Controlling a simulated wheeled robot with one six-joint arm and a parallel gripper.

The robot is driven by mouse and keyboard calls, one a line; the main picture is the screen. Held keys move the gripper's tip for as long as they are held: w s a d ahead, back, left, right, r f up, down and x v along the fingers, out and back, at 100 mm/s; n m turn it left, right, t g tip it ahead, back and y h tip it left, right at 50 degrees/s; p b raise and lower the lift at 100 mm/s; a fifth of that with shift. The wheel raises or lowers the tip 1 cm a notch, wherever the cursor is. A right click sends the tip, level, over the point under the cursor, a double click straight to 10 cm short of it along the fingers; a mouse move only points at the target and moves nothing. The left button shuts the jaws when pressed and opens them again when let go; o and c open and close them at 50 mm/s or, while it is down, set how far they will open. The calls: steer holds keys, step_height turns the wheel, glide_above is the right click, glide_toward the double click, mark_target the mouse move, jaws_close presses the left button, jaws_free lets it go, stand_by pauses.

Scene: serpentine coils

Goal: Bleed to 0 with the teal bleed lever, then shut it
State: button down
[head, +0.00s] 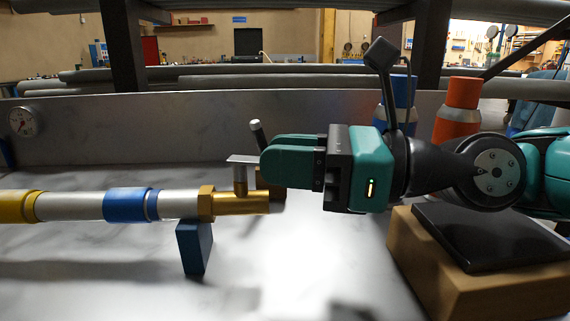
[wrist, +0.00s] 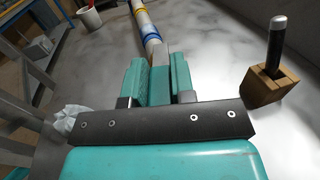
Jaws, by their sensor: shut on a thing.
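The bleed lever shows as a grey flat arm (head: 242,159) on a short post above the brass valve (head: 240,202) at the pipe's right end. My gripper (head: 268,152) reaches in from the right, level with the lever arm. In the wrist view, my gripper (wrist: 158,72) is shut on the lever's teal grip (wrist: 159,84), with a finger on each side. The grip is hidden behind my fingers in the head view.
The pipe has a blue band (head: 130,204) and rests on a dark blue support (head: 195,247). A wooden block with a black handle (wrist: 275,50) stands to the right in the wrist view. Blue and orange cylinders (head: 458,110) stand behind my arm.

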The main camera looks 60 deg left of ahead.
steer(key=shift+w, duration=0.25)
steer(key=c, duration=1)
jaws_free()
steer(key=shift+w+d, duration=0.1)
steer(key=shift+d, duration=0.05)
steer(key=shift+o, duration=0.2)
steer(key=shift+s, duration=0.2)
steer(key=shift+r, duration=0.2)
step_height(320, 180, up, 20)
steer(key=p, duration=1.2)
steer(key=shift+f, duration=0.2)
steer(key=shift+c, duration=0.2)
